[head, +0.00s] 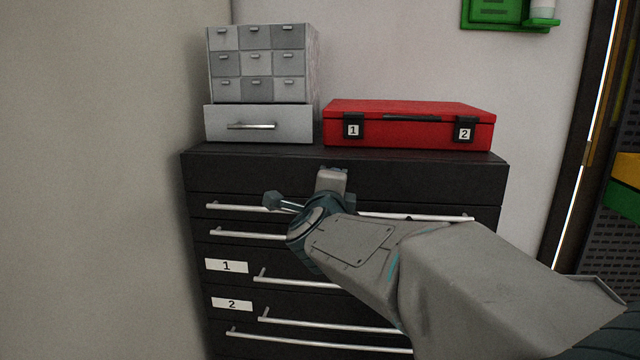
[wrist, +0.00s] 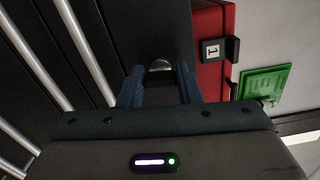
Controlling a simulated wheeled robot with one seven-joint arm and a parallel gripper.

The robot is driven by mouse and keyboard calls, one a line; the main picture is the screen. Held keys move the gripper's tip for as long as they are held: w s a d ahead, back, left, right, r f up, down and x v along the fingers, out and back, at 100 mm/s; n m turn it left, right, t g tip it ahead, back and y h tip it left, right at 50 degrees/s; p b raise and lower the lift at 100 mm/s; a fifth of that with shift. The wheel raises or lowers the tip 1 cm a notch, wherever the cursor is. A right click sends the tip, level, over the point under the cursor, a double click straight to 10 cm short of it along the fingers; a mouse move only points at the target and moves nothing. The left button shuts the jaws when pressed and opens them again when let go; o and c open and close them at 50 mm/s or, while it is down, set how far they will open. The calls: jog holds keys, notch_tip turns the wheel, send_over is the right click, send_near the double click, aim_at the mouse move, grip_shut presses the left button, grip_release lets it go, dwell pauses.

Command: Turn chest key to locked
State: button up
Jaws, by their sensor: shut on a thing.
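The black tool chest (head: 420,178) stands against the wall, with several drawers with long silver handles. My gripper (head: 333,170) is at its plain top front panel, near the middle. In the wrist view, my gripper's blue fingers (wrist: 160,88) reach to the dark panel and are shut on the chest key (wrist: 160,66). Only a small, rounded silver part shows between the fingertips. The key's turn angle cannot be told, and the key is hidden behind my gripper in the head view.
A red case (head: 410,125) with latches labelled 1 and 2 lies on the chest top. A grey small-drawer cabinet (head: 260,62) stands left of it. Lower drawers carry labels 1 (head: 227,266) and 2 (head: 232,304). A green holder (head: 492,12) hangs on the wall.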

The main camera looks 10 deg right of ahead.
jog(key=shift+n, duration=0.6)
jog(key=o, duration=1)
jog(key=v, duration=1.3)
jog(key=shift+s+a, duration=0.15)
jog(key=shift+s, duration=0.2)
jog(key=shift+n, duration=0.3)
